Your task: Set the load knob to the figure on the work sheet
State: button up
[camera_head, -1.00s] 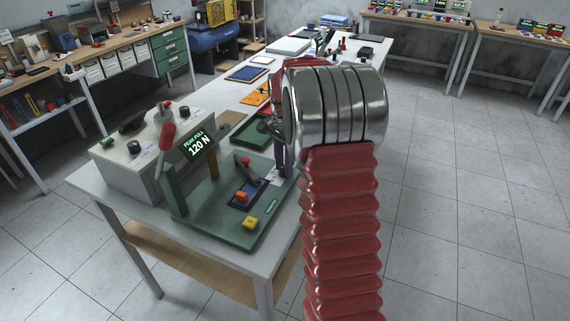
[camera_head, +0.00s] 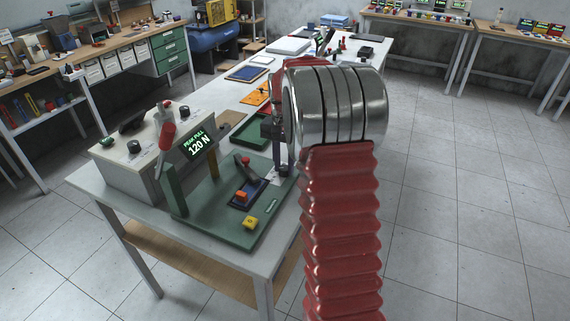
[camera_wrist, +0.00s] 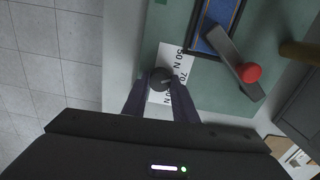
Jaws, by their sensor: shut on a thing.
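In the wrist view a round black knob (camera_wrist: 160,79) stands on a white scale plate (camera_wrist: 182,86) printed with force figures. I can read 50 N and 70; the figure nearest my gripper is partly covered. My gripper (camera_wrist: 161,83) is shut on the knob, with one dark finger on each side. A pale mark shows on its top, but I cannot tell which figure it points to. In the head view my gripper (camera_head: 271,132) is partly behind my wrist, and the knob is not clear. I cannot make out the work sheet in either view.
A display (camera_head: 197,146) reads PEAK PULL 120 N. Open floor lies right of the bench.

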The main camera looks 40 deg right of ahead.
aim_at(283, 167)
jog(key=n, duration=0.6)
jog(key=shift+w+r+n, duration=0.2)
jog(key=shift+w+n, duration=0.1)
dwell(0.3)
jog(key=o, duration=0.7)
jog(key=shift+c, duration=0.2)
jog(key=o, duration=0.4)
jog(key=shift+s+f, duration=0.15)
notch_tip(283, 167, up, 14)
jog(key=shift+f, duration=0.15)
